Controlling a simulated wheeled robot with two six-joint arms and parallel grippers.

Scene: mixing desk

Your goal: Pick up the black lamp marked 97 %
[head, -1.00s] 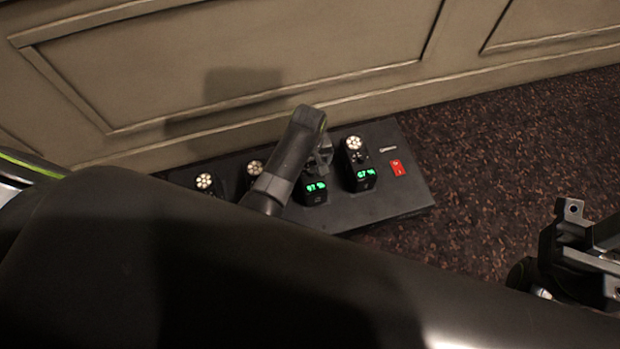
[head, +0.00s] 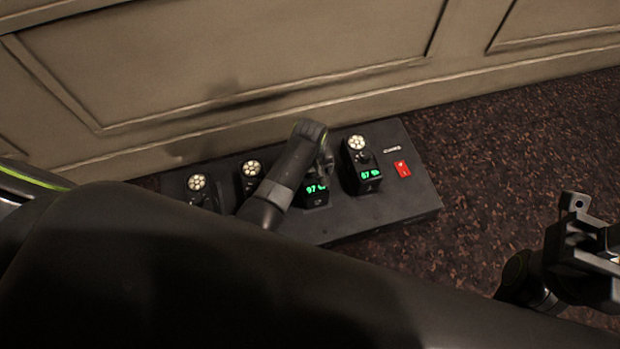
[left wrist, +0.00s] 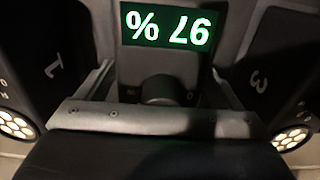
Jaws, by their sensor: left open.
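The black lamp marked 97 % (head: 317,194) stands on the dark charging strip, its green display partly covered by my left arm in the head view. In the left wrist view the lamp (left wrist: 165,65) is close and centred, with its display upside down and a round knob below it. My left gripper (head: 325,163) is open at this lamp, and in the wrist view its fingers lie to either side of the lamp's body. Contact cannot be told. My right gripper (head: 592,240) is at the right edge, away from the strip; its opening is unclear.
A similar lamp reading 67 % (head: 360,172) stands close on the right. Two more lamps, one at the far left (head: 198,190) and one nearer (head: 250,174), share the strip (head: 400,208). A red switch (head: 402,168) is at its right end. A panelled wall (head: 230,60) rises behind.

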